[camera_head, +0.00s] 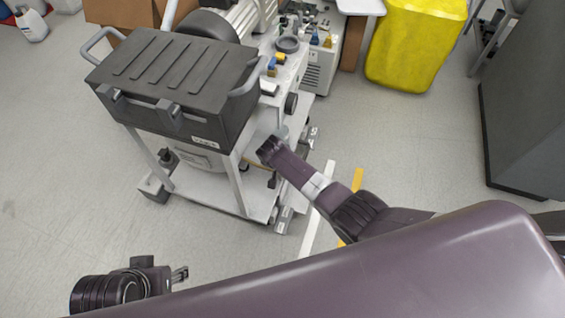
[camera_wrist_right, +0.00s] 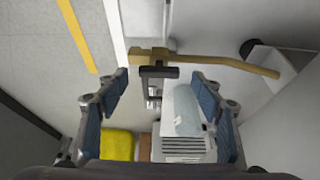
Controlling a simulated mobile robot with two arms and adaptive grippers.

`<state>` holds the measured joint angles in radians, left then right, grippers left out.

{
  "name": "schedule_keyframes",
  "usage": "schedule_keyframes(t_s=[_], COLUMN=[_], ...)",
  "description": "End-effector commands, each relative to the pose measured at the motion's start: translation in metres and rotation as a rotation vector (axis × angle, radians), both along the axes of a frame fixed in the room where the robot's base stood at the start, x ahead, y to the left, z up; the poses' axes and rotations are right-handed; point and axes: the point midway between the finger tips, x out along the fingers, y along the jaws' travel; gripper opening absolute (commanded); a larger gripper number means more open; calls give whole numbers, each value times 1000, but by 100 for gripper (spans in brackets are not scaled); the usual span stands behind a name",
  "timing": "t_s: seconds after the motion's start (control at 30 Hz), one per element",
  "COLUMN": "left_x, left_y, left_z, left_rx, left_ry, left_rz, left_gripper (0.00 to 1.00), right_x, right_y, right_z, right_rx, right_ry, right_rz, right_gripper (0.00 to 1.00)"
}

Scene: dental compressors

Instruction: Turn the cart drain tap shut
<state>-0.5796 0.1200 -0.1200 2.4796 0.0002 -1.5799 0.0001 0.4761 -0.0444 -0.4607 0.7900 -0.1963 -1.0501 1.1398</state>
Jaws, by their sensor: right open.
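The brass drain tap (camera_wrist_right: 152,56) shows in the right wrist view, with a dark, frame-like handle (camera_wrist_right: 158,72) at its left end. Its brass pipe (camera_wrist_right: 245,67) runs right to a pale bracket. My right gripper (camera_wrist_right: 161,82) is open, its blue-padded fingers on either side of the handle; I cannot tell whether either touches it. In the head view, my right gripper (camera_head: 268,150) is at the right side of the white cart (camera_head: 217,190), and I cannot make out the tap there. My left gripper (camera_head: 180,274) is low at the left, away from the cart; its opening is unclear.
A dark grey lidded case (camera_head: 175,70) sits on the cart. Small items and a white machine (camera_head: 320,70) stand behind it. A yellow bin (camera_head: 412,45) is at the back right. A grey cabinet (camera_head: 525,100) stands far right. The floor left of the cart is clear.

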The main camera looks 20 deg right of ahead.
Motion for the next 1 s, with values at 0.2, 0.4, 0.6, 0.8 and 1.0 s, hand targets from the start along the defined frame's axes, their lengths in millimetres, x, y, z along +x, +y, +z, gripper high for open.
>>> schedule_keyframes(t_s=[0.2, 0.4, 0.6, 0.8, 1.0], left_x=[0, 0, 0, 0, 0], left_y=[0, 0, 0, 0, 0], left_z=[0, 0, 0, 0, 0], left_rx=[0, 0, 0, 0, 0], left_ry=[0, 0, 0, 0, 0], left_rz=[0, 0, 0, 0, 0], left_gripper=[40, 40, 40, 40, 40], right_x=[-8, -18, -27, -32, -32], right_y=[5, 12, 18, 20, 20], right_z=[25, 53, 78, 92, 94], right_rx=[2, 1, 1, -1, -1], right_ry=[-2, -3, -2, 1, 1], right_rz=[-1, 0, -1, -3, -3], right_gripper=[61, 61, 61, 61, 61])
